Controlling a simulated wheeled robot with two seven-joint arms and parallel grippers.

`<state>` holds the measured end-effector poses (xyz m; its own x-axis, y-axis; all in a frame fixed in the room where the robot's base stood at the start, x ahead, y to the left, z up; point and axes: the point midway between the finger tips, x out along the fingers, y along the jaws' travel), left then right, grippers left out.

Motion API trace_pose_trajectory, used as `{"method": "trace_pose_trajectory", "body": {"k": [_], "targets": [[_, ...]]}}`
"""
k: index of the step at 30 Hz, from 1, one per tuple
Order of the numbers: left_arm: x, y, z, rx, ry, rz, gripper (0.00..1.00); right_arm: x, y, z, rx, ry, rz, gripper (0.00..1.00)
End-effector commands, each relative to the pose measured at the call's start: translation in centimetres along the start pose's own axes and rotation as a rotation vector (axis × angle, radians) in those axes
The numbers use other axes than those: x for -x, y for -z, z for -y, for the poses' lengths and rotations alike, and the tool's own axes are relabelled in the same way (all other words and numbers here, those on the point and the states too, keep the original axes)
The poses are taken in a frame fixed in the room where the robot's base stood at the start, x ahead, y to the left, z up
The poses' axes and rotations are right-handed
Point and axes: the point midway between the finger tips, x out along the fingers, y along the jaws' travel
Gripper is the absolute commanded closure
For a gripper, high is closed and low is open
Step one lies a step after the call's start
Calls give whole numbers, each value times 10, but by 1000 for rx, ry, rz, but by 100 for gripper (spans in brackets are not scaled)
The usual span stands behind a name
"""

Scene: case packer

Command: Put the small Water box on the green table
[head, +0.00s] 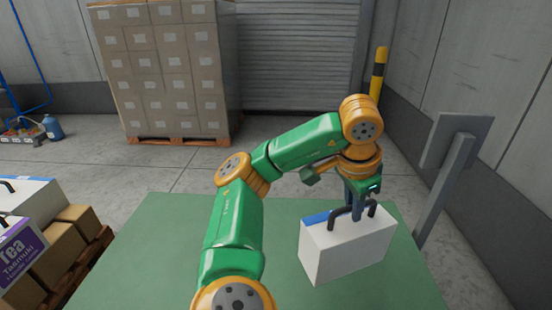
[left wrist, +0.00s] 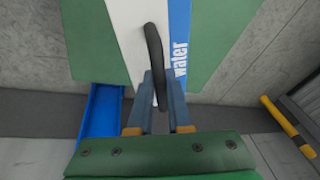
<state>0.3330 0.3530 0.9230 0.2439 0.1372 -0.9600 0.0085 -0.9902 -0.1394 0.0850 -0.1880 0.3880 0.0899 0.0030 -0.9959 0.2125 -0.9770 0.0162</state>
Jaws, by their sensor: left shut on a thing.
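The small Water box (head: 346,248) is white with a blue strip and a dark handle on top. It is upright at the right part of the green table (head: 150,250); I cannot tell whether its base touches the table. My left gripper (head: 356,208) comes down from above and is shut on the box's handle. In the left wrist view the box (left wrist: 127,30) shows the word "water" on its blue strip, and the handle runs between the fingers of my left gripper (left wrist: 155,100). My right gripper is not in view.
A purple-labelled Tea box (head: 18,255) and brown cartons (head: 75,222) stand on a pallet at the left. A grey panel on a post (head: 445,175) stands right of the table. Stacked cartons (head: 165,75) stand at the back. The table's left half is largely clear.

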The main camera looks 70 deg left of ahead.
Motion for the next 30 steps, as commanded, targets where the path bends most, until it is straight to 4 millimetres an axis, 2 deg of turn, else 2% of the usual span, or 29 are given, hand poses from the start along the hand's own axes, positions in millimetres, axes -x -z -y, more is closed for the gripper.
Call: {"method": "trace_pose_trajectory", "body": {"k": [7, 17, 22, 24, 30], "targets": [[-2, 5, -6, -6, -1, -2, 100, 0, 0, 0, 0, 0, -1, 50], [-26, 34, -47, -6, -2, 1, 100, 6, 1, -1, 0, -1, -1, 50], [-42, 54, -75, -7, -2, 1, 100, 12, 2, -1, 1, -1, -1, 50], [-58, 56, -83, -5, -1, 4, 100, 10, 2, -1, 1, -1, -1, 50], [-88, 66, -106, -3, -1, 1, 100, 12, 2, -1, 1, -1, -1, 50]]}}
